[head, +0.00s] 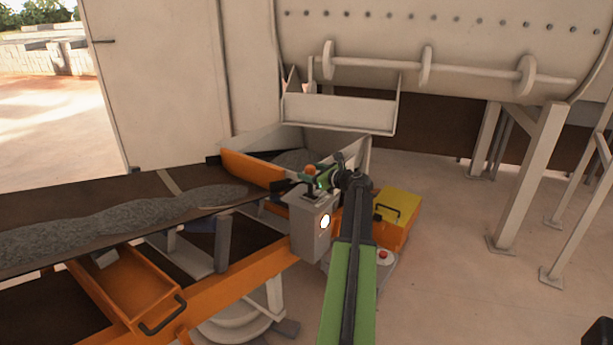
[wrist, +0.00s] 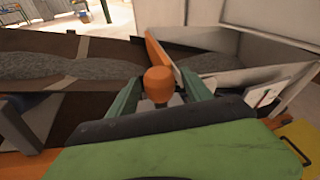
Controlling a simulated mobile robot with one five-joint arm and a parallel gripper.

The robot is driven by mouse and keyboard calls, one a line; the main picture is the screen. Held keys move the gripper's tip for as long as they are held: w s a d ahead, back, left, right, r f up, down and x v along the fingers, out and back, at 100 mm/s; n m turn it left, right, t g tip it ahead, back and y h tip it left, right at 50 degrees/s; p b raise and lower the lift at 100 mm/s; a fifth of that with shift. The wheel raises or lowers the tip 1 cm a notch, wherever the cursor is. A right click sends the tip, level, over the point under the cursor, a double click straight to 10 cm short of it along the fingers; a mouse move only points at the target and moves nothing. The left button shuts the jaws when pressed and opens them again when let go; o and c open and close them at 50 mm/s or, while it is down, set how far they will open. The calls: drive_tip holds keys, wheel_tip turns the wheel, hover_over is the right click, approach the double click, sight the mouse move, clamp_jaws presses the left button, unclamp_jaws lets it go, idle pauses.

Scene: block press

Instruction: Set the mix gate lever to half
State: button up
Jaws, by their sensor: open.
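The mix gate lever, with an orange knob (head: 310,170) on a short stem, stands on top of a grey control box (head: 311,226) with a round white light on its front. In the wrist view the orange knob (wrist: 159,82) sits between the two green fingers of my gripper (wrist: 158,97). My gripper (head: 313,182) is open, with a finger on either side of the knob. I cannot tell whether either finger touches it. The lever's slot and any position marks are hidden or too small to read.
A conveyor belt (head: 60,190) carrying grey gravel runs left of the box. An orange tray (head: 135,280) hangs below it. A yellow-topped box (head: 398,203) stands at right, near a red button (head: 383,254). A large drum (head: 450,40) on legs stands behind.

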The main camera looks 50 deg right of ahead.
drive_tip(key=p+v, duration=0.4)
drive_tip(key=v, duration=1.3)
drive_tip(key=shift+s, duration=0.2)
drive_tip(key=shift+r, duration=0.1)
